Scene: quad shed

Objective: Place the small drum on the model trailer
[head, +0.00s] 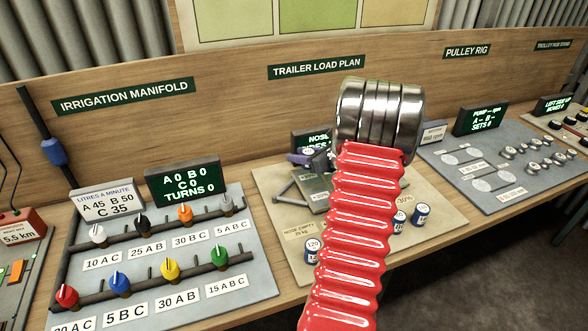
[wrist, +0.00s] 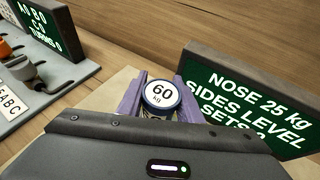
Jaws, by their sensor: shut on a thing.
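My gripper (wrist: 160,100) has purple fingers on either side of a small blue-rimmed drum (wrist: 162,93) marked 60 kg in the wrist view. It is shut on this drum. In the head view my gripper (head: 308,158) is near the back of the trailer board, in front of the dark display. The grey model trailer (head: 282,194) lies below it, partly hidden by my red arm. Other small blue drums stand on the board: one marked 120 (head: 312,251) left of my arm, and others (head: 421,215) to its right. Whether the held drum touches the trailer cannot be told.
The display (wrist: 245,105) reads nose 25 kg, sides level, close behind the drum. The irrigation manifold (head: 165,260) with coloured taps is on the left. The pulley rig board (head: 490,170) is on the right. Bare board (head: 440,235) shows right of the loose drums.

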